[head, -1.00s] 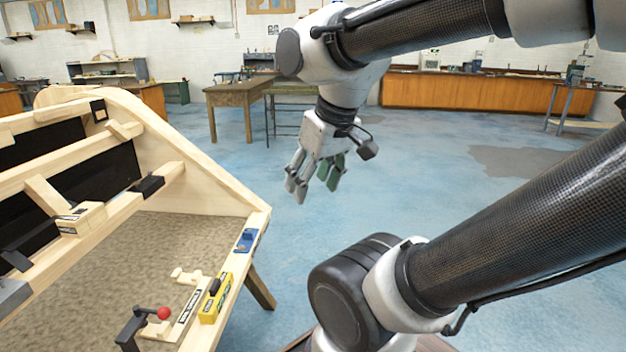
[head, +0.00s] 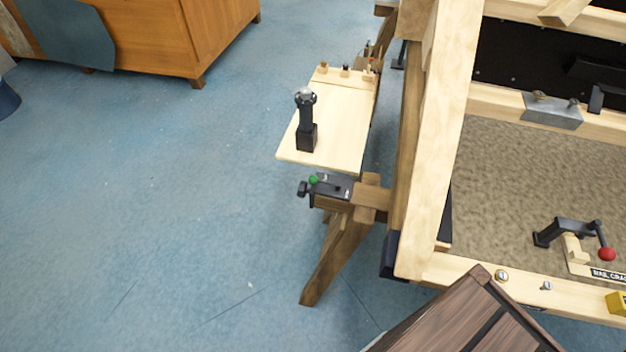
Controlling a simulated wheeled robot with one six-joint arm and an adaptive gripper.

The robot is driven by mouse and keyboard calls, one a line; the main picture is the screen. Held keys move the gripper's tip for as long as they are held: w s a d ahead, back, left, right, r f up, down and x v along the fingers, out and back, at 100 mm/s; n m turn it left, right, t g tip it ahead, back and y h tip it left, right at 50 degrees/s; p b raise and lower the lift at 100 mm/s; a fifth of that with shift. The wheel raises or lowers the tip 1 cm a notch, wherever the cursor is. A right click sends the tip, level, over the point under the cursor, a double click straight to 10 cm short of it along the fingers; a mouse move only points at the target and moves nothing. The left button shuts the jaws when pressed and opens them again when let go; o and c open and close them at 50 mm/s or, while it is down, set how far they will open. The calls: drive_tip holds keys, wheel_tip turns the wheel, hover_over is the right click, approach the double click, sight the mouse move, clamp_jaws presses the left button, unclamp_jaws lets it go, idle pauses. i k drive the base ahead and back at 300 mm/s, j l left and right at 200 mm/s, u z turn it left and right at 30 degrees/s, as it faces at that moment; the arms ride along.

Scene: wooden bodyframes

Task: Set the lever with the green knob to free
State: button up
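A small lever with a green knob (head: 313,180) sits on a dark metal bracket (head: 334,187) in the head view. The bracket is fixed to the end of a wooden post left of the large wooden frame. The knob is at the bracket's left end. Any marking for free is too small to read. My gripper is out of view now.
A pale wooden shelf (head: 345,122) with a black upright device (head: 306,125) lies just behind the lever. The wooden frame (head: 441,140) with a red-knobbed crank (head: 607,254) fills the right. A dark wooden box (head: 470,318) stands in front. Blue floor (head: 150,200) at left is clear.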

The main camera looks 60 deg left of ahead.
sight(313, 179)
drive_tip(key=u, duration=2)
